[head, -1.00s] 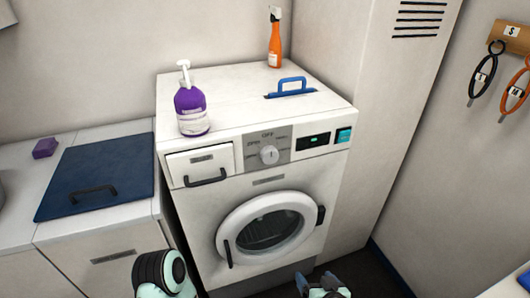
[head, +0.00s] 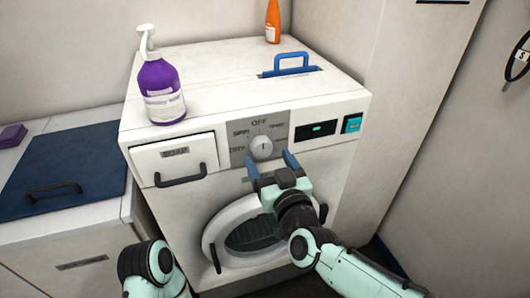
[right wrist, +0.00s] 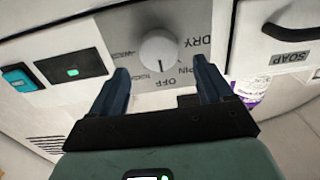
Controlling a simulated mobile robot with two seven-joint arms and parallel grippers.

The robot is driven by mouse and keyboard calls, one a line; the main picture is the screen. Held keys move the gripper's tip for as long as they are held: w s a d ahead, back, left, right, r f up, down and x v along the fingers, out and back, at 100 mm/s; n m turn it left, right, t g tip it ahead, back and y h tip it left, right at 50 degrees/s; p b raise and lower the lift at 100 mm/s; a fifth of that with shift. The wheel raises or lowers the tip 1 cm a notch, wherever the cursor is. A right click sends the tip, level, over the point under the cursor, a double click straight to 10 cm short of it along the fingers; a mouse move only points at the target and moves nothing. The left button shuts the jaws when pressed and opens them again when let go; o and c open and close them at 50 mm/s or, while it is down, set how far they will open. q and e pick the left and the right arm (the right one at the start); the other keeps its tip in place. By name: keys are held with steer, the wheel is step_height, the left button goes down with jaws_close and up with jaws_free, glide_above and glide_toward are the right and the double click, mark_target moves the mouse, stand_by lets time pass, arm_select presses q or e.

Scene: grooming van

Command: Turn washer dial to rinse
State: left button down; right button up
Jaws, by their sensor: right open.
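The washer dial (head: 262,147) is a round white knob on a grey panel (head: 238,151) on the washer's front. Its mark points towards OFF. SPIN and DRY show on the left; the labels on the right are too small to read surely. My right gripper (head: 272,164) is open and empty, just below and in front of the dial. In the right wrist view the dial (right wrist: 159,49) shows beyond and between the two blue fingers, apart from them. Part of my left arm shows at the bottom left, but its gripper is not visible.
The soap drawer (head: 174,158) is left of the dial, with a display (head: 316,129) and a teal button (head: 352,123) to its right. A purple pump bottle (head: 161,92), a blue handle (head: 293,62) and an orange bottle (head: 272,22) are on top. The round door (head: 217,230) is below.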

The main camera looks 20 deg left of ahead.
mark_target(265, 150)
steer(key=shift+x, duration=1.95)
steer(key=c, duration=1)
arm_select(q)
steer(key=shift+w+f, duration=0.15)
arm_select(e)
steer(key=shift+m, duration=0.3)
steer(key=m+b, duration=0.1)
steer(key=m, duration=0.2)
steer(key=shift+w+d+f, duration=0.15)
arm_select(q)
steer(key=shift+t+y, duration=0.3)
steer(key=shift+t, duration=0.5)
steer(key=w+f, duration=0.1)
steer(key=w+a+f+b, duration=0.1)
steer(key=w+a, duration=0.1)
steer(key=w, duration=0.1)
steer(key=shift+a+f+b, duration=0.1)
steer(key=shift+f+b, duration=0.3)
arm_select(e)
steer(key=m, duration=0.5)
arm_select(q)
steer(key=shift+w, duration=0.15)
